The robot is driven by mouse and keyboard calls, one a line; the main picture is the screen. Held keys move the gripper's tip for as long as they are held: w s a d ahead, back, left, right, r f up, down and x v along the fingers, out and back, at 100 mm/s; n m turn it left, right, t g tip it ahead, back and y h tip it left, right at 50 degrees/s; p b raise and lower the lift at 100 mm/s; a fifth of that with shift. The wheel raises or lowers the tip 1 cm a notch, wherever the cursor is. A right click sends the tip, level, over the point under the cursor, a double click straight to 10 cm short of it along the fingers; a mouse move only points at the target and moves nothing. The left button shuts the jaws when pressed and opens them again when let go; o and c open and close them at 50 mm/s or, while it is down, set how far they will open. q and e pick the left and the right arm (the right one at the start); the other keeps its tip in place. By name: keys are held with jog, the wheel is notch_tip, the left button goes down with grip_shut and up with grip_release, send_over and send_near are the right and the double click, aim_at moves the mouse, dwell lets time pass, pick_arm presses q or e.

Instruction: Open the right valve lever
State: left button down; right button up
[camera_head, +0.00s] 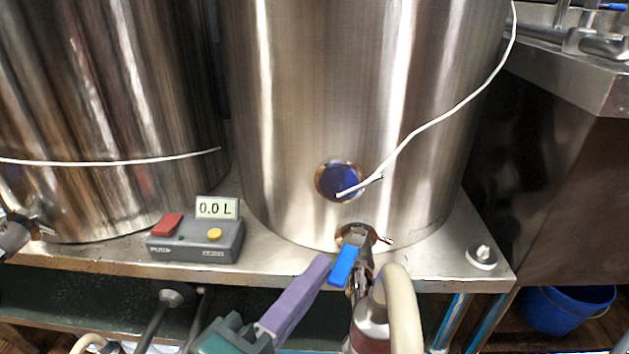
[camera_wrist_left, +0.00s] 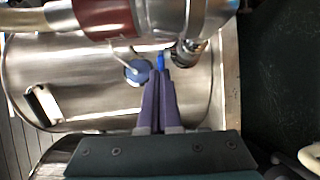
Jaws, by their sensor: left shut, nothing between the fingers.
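The right valve's blue lever (camera_head: 343,264) sits on a metal valve at the foot of the right steel vessel. It slants down and slightly left in the head view. My left gripper (camera_head: 324,262) has purple fingers pressed together with nothing between them. Its tips are just left of the lever, very close; I cannot tell if they touch. In the left wrist view the shut fingers (camera_wrist_left: 159,76) point at the lever (camera_wrist_left: 160,60), and only a small blue part of it shows. My right gripper is not in view.
The right vessel (camera_head: 300,100) has a blue round port (camera_head: 338,181) with a white cable. A beige hose (camera_head: 402,310) joins the valve's lower end. A grey box with a display (camera_head: 217,208) stands left on the metal shelf. A blue bucket (camera_head: 560,308) is at lower right.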

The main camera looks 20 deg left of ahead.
pick_arm(q)
jog(key=shift+s+d, duration=0.2)
jog(key=shift+d, duration=1.15)
jog(key=shift+s, duration=0.1)
